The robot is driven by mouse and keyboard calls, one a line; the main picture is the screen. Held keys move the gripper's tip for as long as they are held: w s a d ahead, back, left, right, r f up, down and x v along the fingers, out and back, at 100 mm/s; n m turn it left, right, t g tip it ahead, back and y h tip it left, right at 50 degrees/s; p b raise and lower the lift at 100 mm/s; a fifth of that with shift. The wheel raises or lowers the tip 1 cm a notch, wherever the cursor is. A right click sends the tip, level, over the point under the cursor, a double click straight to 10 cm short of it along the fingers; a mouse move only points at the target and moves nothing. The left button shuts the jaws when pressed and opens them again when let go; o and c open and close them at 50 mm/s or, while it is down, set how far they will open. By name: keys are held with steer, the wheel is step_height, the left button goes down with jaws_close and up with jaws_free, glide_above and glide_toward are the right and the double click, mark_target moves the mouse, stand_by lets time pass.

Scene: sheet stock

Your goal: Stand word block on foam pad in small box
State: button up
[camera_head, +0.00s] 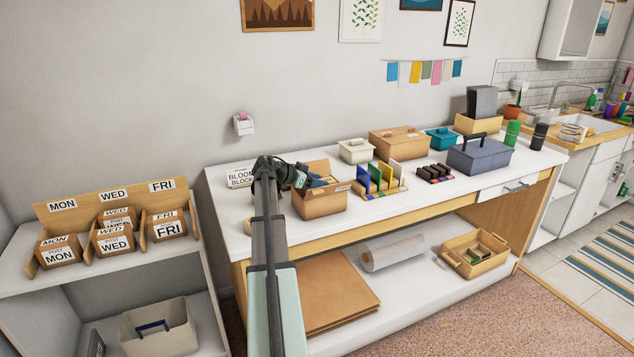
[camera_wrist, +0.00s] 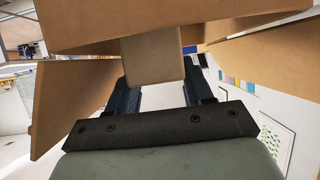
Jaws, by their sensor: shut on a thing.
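The small box (camera_head: 320,204) is an open brown cardboard box on the white table, just right of my arm. My gripper (camera_head: 316,182) reaches in at its top from the left, its blue fingers at the opening. In the wrist view, my gripper (camera_wrist: 157,82) is shut on a plain tan block (camera_wrist: 152,57), taken to be the word block, with a finger on each side. Cardboard panels (camera_wrist: 75,95) of the box surround it in that view. No lettering shows on the block. The foam pad is hidden, and whether the block touches anything inside cannot be told.
A "BLOOM BLOCK" sign (camera_head: 241,177) stands behind my arm. A rack of coloured dividers (camera_head: 379,185) stands close to the box's right.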

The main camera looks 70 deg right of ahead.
steer(key=shift+f, duration=0.6)
steer(key=o, duration=1.1)
steer(key=shift+r, duration=0.1)
steer(key=shift+r, duration=0.25)
steer(key=v, duration=1.2)
steer(key=shift+r, duration=0.3)
